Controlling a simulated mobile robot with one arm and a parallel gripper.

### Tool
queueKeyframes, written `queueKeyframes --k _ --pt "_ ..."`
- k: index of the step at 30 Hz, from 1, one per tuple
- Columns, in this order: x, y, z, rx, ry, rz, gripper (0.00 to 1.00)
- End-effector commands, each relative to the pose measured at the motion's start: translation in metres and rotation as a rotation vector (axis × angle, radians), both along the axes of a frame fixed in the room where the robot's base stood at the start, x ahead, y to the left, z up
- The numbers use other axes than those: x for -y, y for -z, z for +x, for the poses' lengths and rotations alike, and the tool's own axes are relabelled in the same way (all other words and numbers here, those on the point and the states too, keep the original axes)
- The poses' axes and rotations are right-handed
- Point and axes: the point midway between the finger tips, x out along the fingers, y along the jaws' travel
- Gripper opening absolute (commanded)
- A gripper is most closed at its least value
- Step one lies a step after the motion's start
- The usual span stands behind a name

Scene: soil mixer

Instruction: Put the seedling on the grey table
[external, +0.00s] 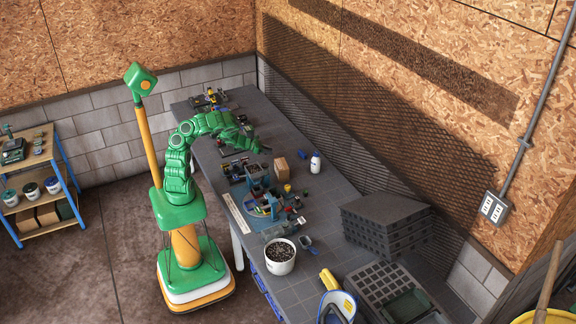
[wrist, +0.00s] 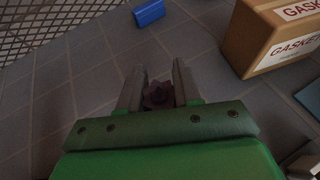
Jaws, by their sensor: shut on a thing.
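My gripper (external: 261,149) is over the grey tiled table (external: 330,192) in the external view, near its middle. In the wrist view my gripper (wrist: 157,84) has its two fingers on either side of a small dark purplish thing with pointed, leaf-like edges, which I take to be the seedling (wrist: 158,97). The fingers are shut on it. Its lower part is hidden by the gripper body. In the external view the seedling is too small to make out. The grey table (wrist: 75,80) fills the background of the wrist view, and the tiles ahead of the fingers are bare.
A cardboard box (external: 281,169) stands on the table; its gasket label shows in the wrist view (wrist: 277,40). A blue object (wrist: 149,12) lies farther off. A white bottle (external: 315,163), a bucket (external: 281,262) and stacked dark trays (external: 385,225) are also on the table.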

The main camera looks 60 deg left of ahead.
Motion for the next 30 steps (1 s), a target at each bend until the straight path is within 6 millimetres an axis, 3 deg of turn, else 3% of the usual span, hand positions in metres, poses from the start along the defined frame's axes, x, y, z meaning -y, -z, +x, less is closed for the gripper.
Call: queueKeyframes --k 19,30 --pt "0.001 0.045 0.001 0.002 0.002 -0.001 0.04" --pt "0.0 0.049 0.0 0.002 0.001 0.0 0.04"
